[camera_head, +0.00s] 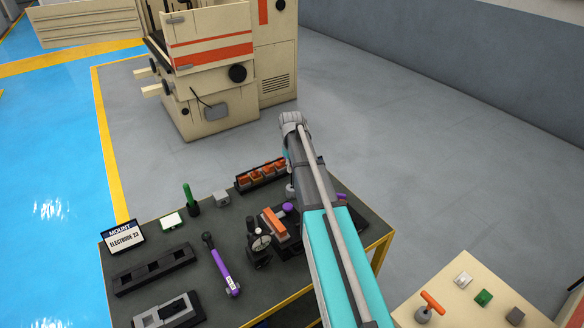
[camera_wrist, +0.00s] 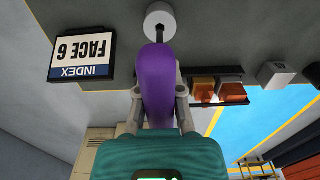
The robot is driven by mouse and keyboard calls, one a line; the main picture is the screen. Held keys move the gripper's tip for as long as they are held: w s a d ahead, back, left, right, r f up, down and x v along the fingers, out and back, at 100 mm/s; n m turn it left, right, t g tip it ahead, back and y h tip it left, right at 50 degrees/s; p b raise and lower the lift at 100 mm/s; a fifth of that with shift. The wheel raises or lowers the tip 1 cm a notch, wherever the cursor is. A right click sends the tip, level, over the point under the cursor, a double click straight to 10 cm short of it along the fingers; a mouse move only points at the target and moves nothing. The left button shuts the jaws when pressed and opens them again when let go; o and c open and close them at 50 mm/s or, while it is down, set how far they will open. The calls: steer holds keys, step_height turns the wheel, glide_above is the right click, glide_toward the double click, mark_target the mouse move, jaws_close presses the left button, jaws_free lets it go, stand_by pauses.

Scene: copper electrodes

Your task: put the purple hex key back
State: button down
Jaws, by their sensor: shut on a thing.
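The purple hex key (camera_wrist: 155,85) fills the middle of the wrist view, its thick handle between my gripper's (camera_wrist: 161,98) two grey fingers. My gripper is shut on it. A short dark shaft shows at the handle's far end, in front of a round pale grey piece (camera_wrist: 159,22); I cannot tell whether they touch. In the head view my arm hides the gripper. Purple bits show on both sides of the arm, a knob (camera_head: 288,207) on the left and a small patch (camera_head: 341,196) on the right; I cannot tell which belongs to the key.
The dark table (camera_head: 150,228) carries a purple-handled wrench (camera_head: 222,268), a green-handled tool (camera_head: 191,197), an orange block (camera_head: 273,223) in a fixture, a rack (camera_head: 262,176) of copper pieces and a "MOUNT ELECTRODE 23" sign (camera_head: 122,238). The wrist view shows an "INDEX FACE 6" sign (camera_wrist: 83,52).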

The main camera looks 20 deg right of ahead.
mark_target(292, 177)
steer(key=shift+f+b, duration=2.7)
steer(key=shift+f, duration=0.05)
steer(key=c, duration=0.7)
jaws_free()
steer(key=o, duration=0.7)
steer(key=shift+r, duration=0.2)
steer(key=shift+r+p, duration=4.85)
steer(key=shift+p, duration=0.25)
steer(key=shift+f, duration=0.15)
